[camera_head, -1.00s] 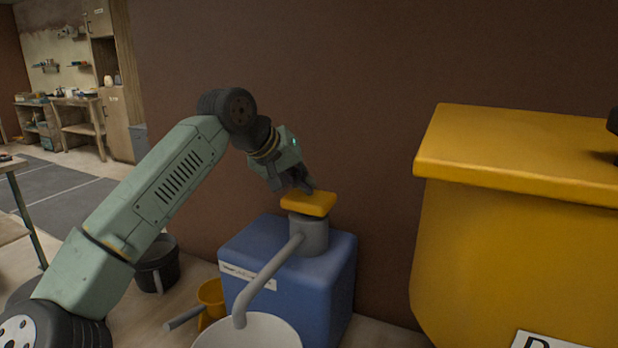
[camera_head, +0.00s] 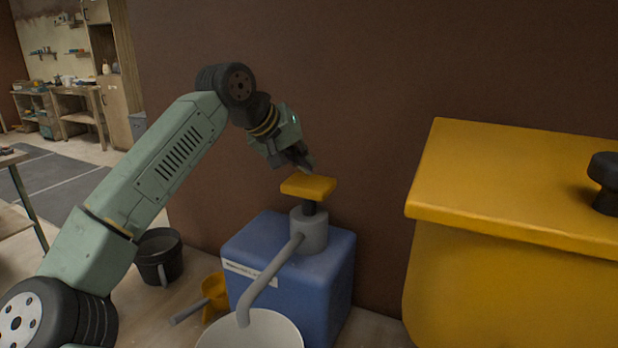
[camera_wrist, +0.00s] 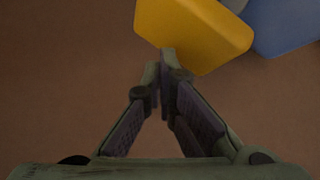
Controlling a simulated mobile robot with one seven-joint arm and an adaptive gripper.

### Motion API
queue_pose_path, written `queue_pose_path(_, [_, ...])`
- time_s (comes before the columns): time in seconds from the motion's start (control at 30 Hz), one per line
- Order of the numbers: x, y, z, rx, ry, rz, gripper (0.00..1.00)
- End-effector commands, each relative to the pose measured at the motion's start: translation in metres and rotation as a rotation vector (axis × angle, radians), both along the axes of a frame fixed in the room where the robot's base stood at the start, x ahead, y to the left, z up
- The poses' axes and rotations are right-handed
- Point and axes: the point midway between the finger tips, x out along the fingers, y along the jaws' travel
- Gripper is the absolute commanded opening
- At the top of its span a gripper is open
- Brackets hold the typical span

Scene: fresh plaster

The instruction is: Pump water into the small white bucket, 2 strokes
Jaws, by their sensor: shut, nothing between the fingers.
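The pump is a blue box (camera_head: 290,262) with a grey cylinder (camera_head: 309,232) on top. Its yellow push pad (camera_head: 308,187) stands raised, with the dark stem (camera_head: 309,207) showing below it. A grey spout pipe (camera_head: 268,278) slopes down to the small white bucket (camera_head: 262,332), which is cut off by the lower picture edge. My gripper (camera_head: 309,167) is shut and empty, pointing down just above the pad. In the wrist view the fingertips (camera_wrist: 168,62) are by the edge of the yellow pad (camera_wrist: 197,32). I cannot tell whether they touch it.
A large yellow lidded bin (camera_head: 510,270) stands close on the right. A black bucket (camera_head: 160,258) and a yellow scoop-like thing (camera_head: 213,297) are on the floor left of the pump. A brown wall (camera_head: 370,90) rises behind.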

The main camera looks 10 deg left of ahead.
Motion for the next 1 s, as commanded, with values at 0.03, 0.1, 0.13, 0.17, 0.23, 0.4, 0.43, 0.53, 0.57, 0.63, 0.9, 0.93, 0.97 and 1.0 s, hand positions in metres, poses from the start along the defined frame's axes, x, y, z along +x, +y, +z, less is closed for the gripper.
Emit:
queue_pose_path(0.03, [0.000,0.000,0.000,0.000,0.000,0.000,0.00])
queue_pose_path(0.1, [0.000,0.000,0.000,0.000,0.000,0.000,0.00])
queue_pose_path(0.13, [0.000,0.000,0.000,0.000,0.000,0.000,0.00])
queue_pose_path(0.17, [0.000,0.000,0.001,0.000,0.000,0.000,0.00])
queue_pose_path(0.23, [0.000,0.000,0.004,0.000,-0.001,0.001,0.00])
queue_pose_path(0.4, [0.000,0.000,0.019,0.000,-0.001,0.001,0.00])
queue_pose_path(0.43, [0.000,0.000,0.023,0.000,-0.001,0.001,0.00])
queue_pose_path(0.53, [0.000,0.000,0.033,0.000,0.000,0.000,0.00])
queue_pose_path(0.57, [0.000,0.000,0.036,0.000,0.000,0.000,0.00])
queue_pose_path(0.63, [0.000,0.000,0.043,0.000,-0.001,0.001,0.00])
queue_pose_path(0.9, [0.000,0.000,0.050,0.000,0.000,0.000,0.00])
queue_pose_path(0.93, [0.000,0.000,0.050,0.000,0.000,0.000,0.00])
queue_pose_path(0.97, [0.000,0.000,0.050,0.000,0.000,0.000,0.00])
queue_pose_path(1.0, [0.000,0.000,0.050,0.000,0.000,0.000,0.00])
